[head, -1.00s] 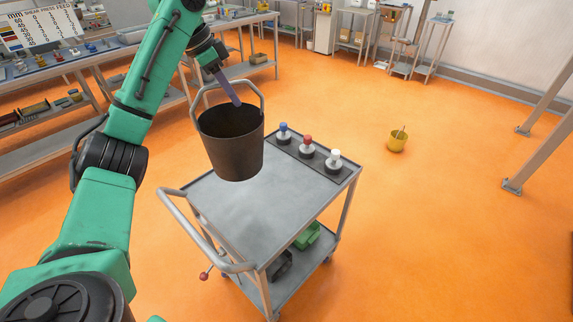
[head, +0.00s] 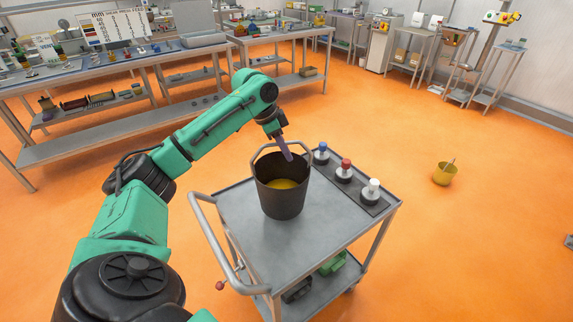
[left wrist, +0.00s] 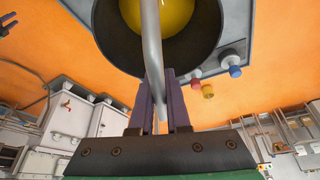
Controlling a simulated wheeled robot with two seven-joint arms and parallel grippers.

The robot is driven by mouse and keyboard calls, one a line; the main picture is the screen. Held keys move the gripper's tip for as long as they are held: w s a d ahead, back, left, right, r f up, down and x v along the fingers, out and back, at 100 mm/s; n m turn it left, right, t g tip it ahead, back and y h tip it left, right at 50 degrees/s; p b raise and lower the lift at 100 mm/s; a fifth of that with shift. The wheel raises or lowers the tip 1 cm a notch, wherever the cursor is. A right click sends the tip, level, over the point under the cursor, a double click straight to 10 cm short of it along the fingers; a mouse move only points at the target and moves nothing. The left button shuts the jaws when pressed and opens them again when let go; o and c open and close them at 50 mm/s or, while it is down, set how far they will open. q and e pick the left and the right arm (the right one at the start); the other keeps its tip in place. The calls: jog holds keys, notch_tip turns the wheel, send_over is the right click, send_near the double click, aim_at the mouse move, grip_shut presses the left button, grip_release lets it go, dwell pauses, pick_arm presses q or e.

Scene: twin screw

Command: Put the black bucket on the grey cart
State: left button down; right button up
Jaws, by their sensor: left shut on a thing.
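The black bucket (head: 280,200) is upright over the middle of the grey cart's top (head: 240,222). Its base appears to rest on the top, though I cannot tell if a small gap is left. Something yellow (head: 287,185) shows inside it, and also in the left wrist view (left wrist: 165,14). My left gripper (head: 289,158) is above the bucket's rim. In the left wrist view its purple fingers (left wrist: 160,112) are shut on the bucket's grey handle (left wrist: 151,50).
Blue (head: 321,153), red (head: 344,170) and white (head: 373,191) knobbed pieces stand along the cart's right side. A green object (head: 332,263) is on its lower shelf. Workbenches (head: 130,58) line the back.

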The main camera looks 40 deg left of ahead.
aim_at(274, 144)
pick_arm(q)
jog(key=shift+f+p, duration=0.35)
jog(key=shift+f, duration=2)
jog(key=c, duration=0.9)
grip_release()
jog(key=shift+s+f, duration=0.1)
jog(key=shift+f, duration=0.05)
jog(key=b+v, duration=0.1)
jog(key=v, duration=1.1)
jog(key=shift+b, duration=0.4)
